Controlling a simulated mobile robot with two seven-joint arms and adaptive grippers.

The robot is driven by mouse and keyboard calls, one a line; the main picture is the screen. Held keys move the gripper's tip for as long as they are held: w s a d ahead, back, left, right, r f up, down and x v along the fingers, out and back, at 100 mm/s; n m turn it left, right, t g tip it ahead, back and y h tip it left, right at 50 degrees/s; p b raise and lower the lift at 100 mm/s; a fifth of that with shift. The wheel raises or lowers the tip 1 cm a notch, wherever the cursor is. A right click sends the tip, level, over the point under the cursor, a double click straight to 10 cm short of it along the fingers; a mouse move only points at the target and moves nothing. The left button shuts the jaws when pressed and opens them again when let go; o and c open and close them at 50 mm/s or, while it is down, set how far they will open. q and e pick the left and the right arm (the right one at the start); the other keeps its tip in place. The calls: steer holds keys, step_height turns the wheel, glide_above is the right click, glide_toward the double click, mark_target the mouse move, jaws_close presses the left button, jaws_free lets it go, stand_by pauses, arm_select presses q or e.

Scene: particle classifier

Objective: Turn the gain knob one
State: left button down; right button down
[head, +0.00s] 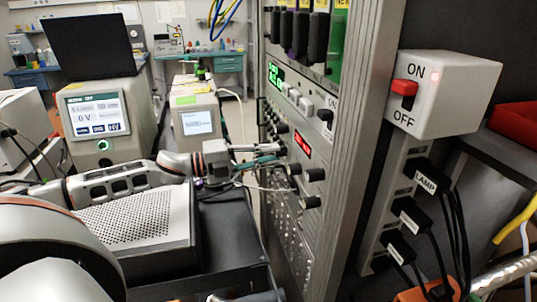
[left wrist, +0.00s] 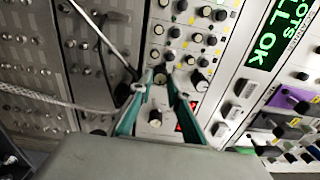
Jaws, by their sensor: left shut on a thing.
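My left gripper (head: 284,157) reaches from the left to the front of the instrument rack (head: 345,130). In the left wrist view its two teal fingers (left wrist: 161,76) close around a small dark knob (left wrist: 160,78) on a pale panel. The fingertips hide part of that knob. Its label is too small to read, so I cannot tell whether it is the gain knob one. Another knob (left wrist: 155,118) shows between the fingers, nearer the palm. My right gripper does not show.
Several other knobs surround the fingers. A cable (left wrist: 55,103) runs close by the left finger. A grey box with a red ON/OFF switch (head: 404,90) and black lamp plugs (head: 428,176) stand to the right. A perforated case (head: 135,222) lies below my left arm.

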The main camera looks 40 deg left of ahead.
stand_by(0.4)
arm_select(q)
steer(key=c, duration=1.9)
jaws_free()
steer(key=shift+s+a, duration=0.1)
steer(key=shift+a, duration=0.05)
steer(key=v, duration=1.1)
steer(key=shift+s+a, duration=0.25)
steer(key=shift+s, duration=0.05)
steer(key=shift+f, duration=0.1)
